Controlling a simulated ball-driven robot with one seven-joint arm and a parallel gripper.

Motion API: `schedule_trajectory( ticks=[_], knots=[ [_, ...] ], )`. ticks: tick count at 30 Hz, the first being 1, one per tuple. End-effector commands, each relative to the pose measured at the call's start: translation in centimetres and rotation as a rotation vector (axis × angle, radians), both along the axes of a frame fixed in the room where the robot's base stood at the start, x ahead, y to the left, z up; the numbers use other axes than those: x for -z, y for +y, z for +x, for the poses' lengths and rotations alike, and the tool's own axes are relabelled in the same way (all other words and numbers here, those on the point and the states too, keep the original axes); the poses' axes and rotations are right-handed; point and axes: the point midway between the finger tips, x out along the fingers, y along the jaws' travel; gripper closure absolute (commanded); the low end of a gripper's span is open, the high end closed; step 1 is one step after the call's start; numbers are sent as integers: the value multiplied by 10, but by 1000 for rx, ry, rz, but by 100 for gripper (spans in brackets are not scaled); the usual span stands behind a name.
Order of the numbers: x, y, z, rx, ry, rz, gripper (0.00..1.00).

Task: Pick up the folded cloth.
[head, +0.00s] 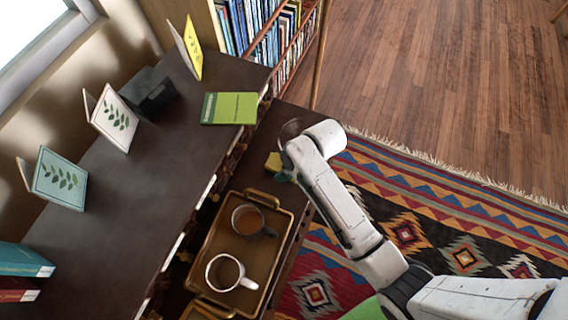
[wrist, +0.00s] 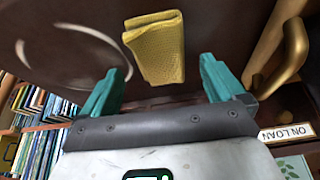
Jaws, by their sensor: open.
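The folded cloth (wrist: 155,48) is yellow and textured, and lies on a dark wooden surface. In the wrist view it is at the top middle, ahead of and between the two teal fingers. My gripper (wrist: 161,72) is open, with nothing held between the fingers. In the head view a yellow part of the cloth (head: 272,162) shows just left of my gripper (head: 284,174), partly hidden by the arm's end. I cannot tell the exact height of the fingers above the cloth.
A brass-handled tray (head: 212,262) with two mugs stands near the cloth. A clear round rim (wrist: 75,27) lies left of the cloth in the wrist view. A green book (head: 229,108) and several upright cards are on the higher dark top; a bookshelf (head: 285,35) stands behind.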

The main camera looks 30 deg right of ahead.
Motion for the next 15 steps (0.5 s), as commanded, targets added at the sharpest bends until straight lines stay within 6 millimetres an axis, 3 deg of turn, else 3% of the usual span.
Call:
schedule_trajectory(
  ticks=[6, 15],
  knots=[
    [21, 4, 8, 0, 0, 0, 4],
    [24, 5, 9, 0, 0, 0, 4]
  ],
)
